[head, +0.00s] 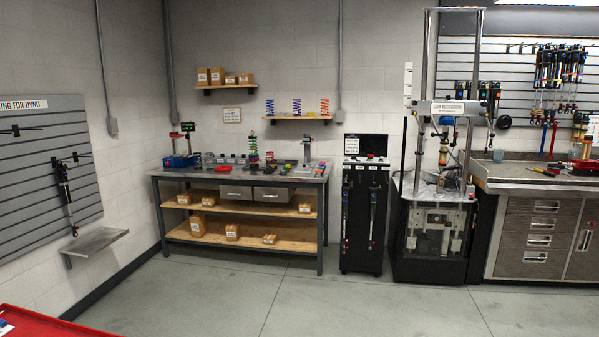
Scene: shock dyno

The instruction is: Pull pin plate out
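The tall shock dyno (435,215) stands right of centre against the back wall, with a frame above and a dark base below. A white label plate (461,108) sits across its upper part; its text is too small to read surely. A shock-like part with a yellowish section (453,160) is inside the frame. I cannot make out which part of the dyno is the pin plate at this distance. Neither of my grippers is in view.
A workbench (240,178) with tools and small boxes stands at the back left. A black cabinet (364,215) stands between it and the dyno. A metal drawer cabinet (540,235) is on the right. A red surface (50,322) shows bottom left. The middle floor (300,300) is clear.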

